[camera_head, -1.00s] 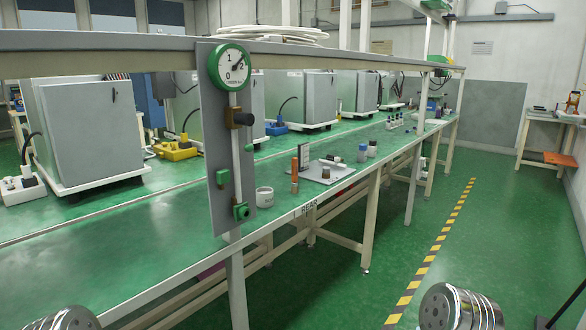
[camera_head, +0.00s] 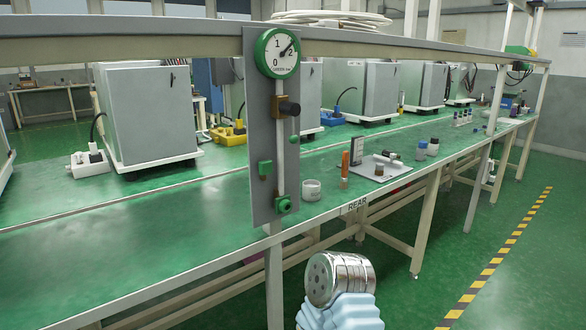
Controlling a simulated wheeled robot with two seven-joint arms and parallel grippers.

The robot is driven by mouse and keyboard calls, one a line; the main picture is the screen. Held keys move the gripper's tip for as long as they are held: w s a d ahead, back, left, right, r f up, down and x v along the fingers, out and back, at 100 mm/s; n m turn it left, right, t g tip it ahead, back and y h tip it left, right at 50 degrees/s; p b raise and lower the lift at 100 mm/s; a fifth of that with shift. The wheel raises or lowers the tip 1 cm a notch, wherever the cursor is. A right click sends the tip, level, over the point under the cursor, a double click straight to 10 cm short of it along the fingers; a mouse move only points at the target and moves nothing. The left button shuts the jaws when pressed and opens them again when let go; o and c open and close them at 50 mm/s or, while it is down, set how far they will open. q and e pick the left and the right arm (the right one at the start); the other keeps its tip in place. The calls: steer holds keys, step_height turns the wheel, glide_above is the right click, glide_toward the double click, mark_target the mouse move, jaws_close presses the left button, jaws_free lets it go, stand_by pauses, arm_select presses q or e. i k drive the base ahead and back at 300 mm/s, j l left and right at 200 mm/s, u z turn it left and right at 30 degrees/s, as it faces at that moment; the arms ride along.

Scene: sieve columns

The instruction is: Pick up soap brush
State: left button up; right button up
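I cannot make out a soap brush in this view; the small items on the green bench (camera_head: 120,240) are too far away to tell one for certain. A slim orange upright item (camera_head: 345,170) stands near the bench's front edge, right of the gauge panel. Next to it is a short white cup (camera_head: 311,190). Neither of my grippers shows. Only a metal arm joint of mine with a pale blue sleeve shows at the bottom middle, in front of the bench.
A grey panel (camera_head: 258,150) with a round gauge (camera_head: 278,53) stands upright at the bench edge. Grey cabinets (camera_head: 145,110) line the back. The right floor is clear.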

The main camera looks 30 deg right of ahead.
mark_target(343, 182)
steer(key=l+u, duration=0.4)
steer(key=l, duration=0.25)
steer(key=l+u, duration=0.4)
steer(key=l, duration=0.25)
steer(key=k+l+u, duration=0.2)
steer(key=l+u, duration=0.2)
steer(key=l, duration=0.25)
